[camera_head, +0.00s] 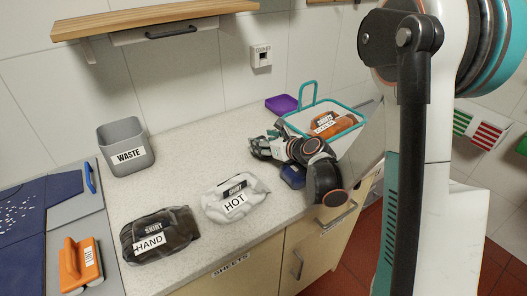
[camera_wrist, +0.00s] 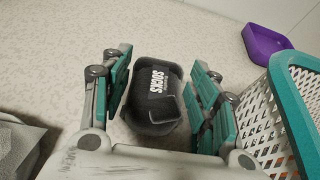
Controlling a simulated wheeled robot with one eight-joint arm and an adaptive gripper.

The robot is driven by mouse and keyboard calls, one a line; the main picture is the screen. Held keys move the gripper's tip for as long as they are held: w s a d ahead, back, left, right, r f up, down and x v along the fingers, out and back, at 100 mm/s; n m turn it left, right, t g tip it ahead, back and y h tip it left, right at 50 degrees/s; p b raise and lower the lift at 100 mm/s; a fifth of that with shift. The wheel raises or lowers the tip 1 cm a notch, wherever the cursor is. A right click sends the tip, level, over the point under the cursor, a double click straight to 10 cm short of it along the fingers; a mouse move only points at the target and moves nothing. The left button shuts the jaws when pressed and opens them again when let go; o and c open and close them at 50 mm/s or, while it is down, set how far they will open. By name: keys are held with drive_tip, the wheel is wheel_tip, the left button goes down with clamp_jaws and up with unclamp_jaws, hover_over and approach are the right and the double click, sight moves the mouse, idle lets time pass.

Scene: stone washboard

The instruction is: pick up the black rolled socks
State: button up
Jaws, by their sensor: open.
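The black rolled socks (camera_wrist: 155,100), with a white SOCKS label, lie on the speckled counter in the wrist view. My gripper (camera_wrist: 160,62) is open, with one teal-padded finger on each side of the socks. Narrow gaps show between the fingers and the socks, so they are not clamped. In the head view my gripper (camera_head: 264,148) is low over the counter, in front of the teal-rimmed basket. The socks are hard to make out there, largely hidden by the gripper.
The white basket with teal rim (camera_wrist: 276,105) stands close to my right finger, holding an orange labelled bundle (camera_head: 334,126). A purple tray (camera_wrist: 267,42) is behind.

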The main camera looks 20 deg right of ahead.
drive_tip(key=x, duration=0.2)
drive_tip(key=shift+w+a+f+b, duration=0.1)
drive_tip(key=shift+w+f+b, duration=0.05)
drive_tip(key=shift+w+b, duration=0.2)
drive_tip(key=shift+c, duration=0.2)
drive_tip(key=c, duration=0.8)
